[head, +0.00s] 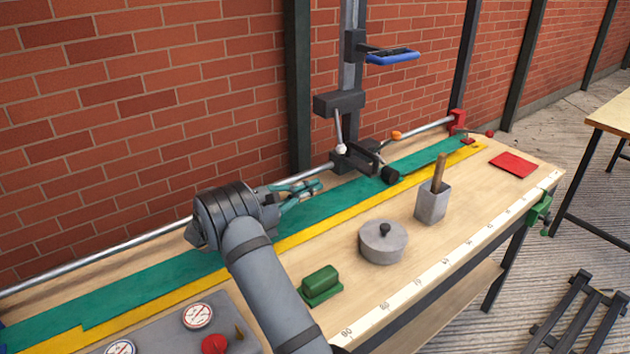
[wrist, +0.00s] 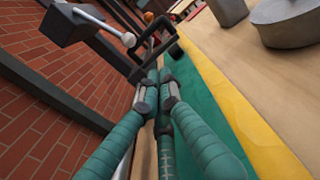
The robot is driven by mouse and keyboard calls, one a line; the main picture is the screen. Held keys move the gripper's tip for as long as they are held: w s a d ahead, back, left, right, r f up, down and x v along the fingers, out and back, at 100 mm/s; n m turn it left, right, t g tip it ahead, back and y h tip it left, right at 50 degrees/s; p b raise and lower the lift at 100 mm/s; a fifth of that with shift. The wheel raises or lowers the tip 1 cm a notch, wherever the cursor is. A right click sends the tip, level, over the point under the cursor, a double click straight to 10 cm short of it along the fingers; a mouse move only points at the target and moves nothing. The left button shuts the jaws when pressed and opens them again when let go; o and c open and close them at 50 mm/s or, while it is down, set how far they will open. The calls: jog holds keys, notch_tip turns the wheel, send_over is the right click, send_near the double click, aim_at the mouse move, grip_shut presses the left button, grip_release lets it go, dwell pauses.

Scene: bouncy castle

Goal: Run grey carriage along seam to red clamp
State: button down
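The dark grey carriage (head: 352,160) sits on the long metal rail beside the green fabric strip (head: 345,200). It has a dark frame-like handle and a black knob, also visible in the wrist view (wrist: 135,72). The red clamp (head: 457,122) is on the rail's far right end, with bare rail and an orange piece (head: 396,135) between it and the carriage. My gripper (head: 319,184) is just left of the carriage, above the green strip. Its teal fingers converge, tips together (wrist: 157,78), with nothing seen between them. The tips appear short of the carriage; contact is unclear.
A dark post with a grey block (head: 339,102) and a white-tipped rod (head: 341,149) stands over the carriage. A lidded grey pot (head: 383,242), a grey cup with a wooden handle (head: 433,203) and a green block (head: 320,285) stand on the bench. A brick wall runs behind.

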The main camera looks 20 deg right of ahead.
aim_at(358, 169)
jog(key=x, duration=1.2)
jog(key=shift+d+f, duration=0.1)
jog(key=shift+d, duration=0.15)
jog(key=shift+d, duration=0.1)
